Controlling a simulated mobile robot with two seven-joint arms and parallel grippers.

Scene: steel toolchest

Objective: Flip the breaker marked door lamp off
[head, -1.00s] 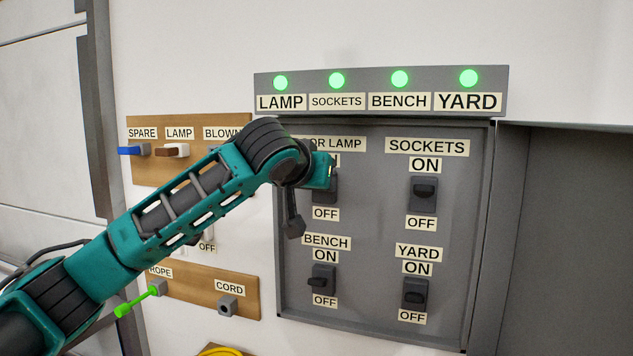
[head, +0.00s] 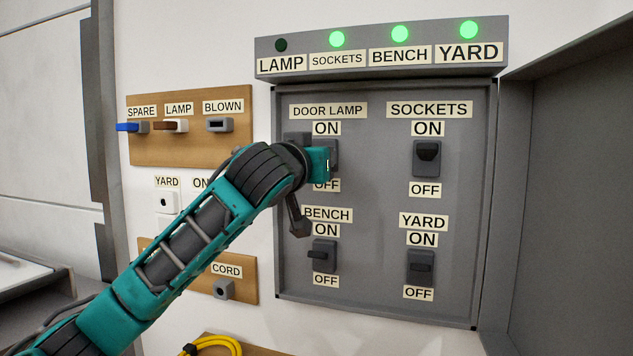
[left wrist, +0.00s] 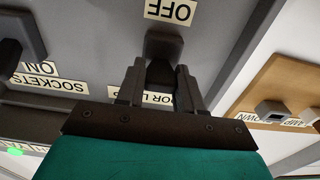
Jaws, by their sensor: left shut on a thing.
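The door lamp breaker (head: 334,152) is at the top left of the grey panel (head: 375,190), under its DOOR LAMP label (head: 328,110). My left gripper (head: 319,164) is at this breaker and covers most of it in the head view. In the left wrist view, the two fingers (left wrist: 160,76) are shut on the lever of the breaker (left wrist: 165,45), by the OFF label (left wrist: 170,10). The lever's exact position is hidden. The LAMP indicator (head: 281,45) is dark. My right gripper is in neither view.
The sockets (head: 427,158), bench (head: 323,255) and yard (head: 421,267) breakers share the panel. Their indicators are green. A wooden board (head: 190,150) with fuses hangs to the left. A grey side wall (head: 570,190) juts out at the right.

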